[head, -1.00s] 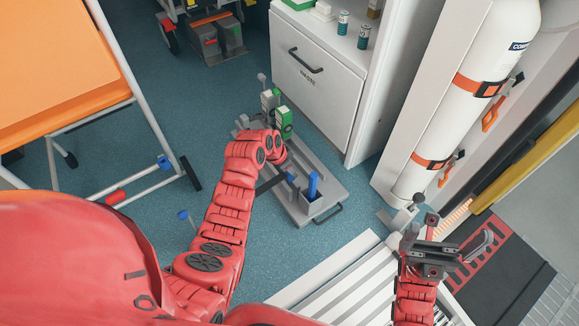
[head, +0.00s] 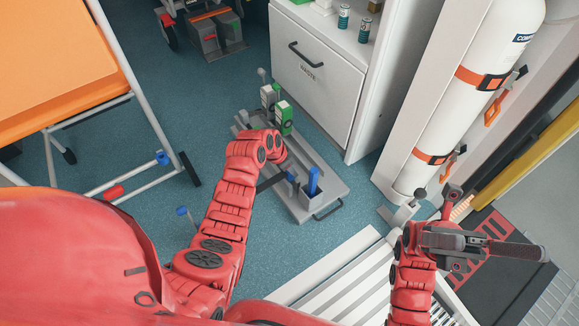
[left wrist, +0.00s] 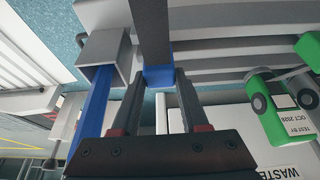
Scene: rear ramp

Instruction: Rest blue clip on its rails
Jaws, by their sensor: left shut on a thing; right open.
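My left gripper shows in the left wrist view (left wrist: 158,95), its two dark fingers shut on a small blue piece, the blue clip (left wrist: 158,76). A dark bar meets the clip from above in that view. In the head view, a bit of blue (head: 291,177) shows at the end of a dark bar beside my left forearm; the fingers there are mostly hidden. Long grey rails (left wrist: 215,50) run behind the clip; I cannot tell whether it touches them. They belong to a grey tray-like base (head: 332,188). My right gripper (head: 500,246) is open at the lower right, away from the base.
A blue upright bar (head: 313,180) stands in a grey socket at the base's near end. Green and grey blocks (head: 284,117) stand at its far end. A white waste cabinet (head: 315,85) is behind. A white slatted bench (head: 335,280) is in front. Blue floor lies left.

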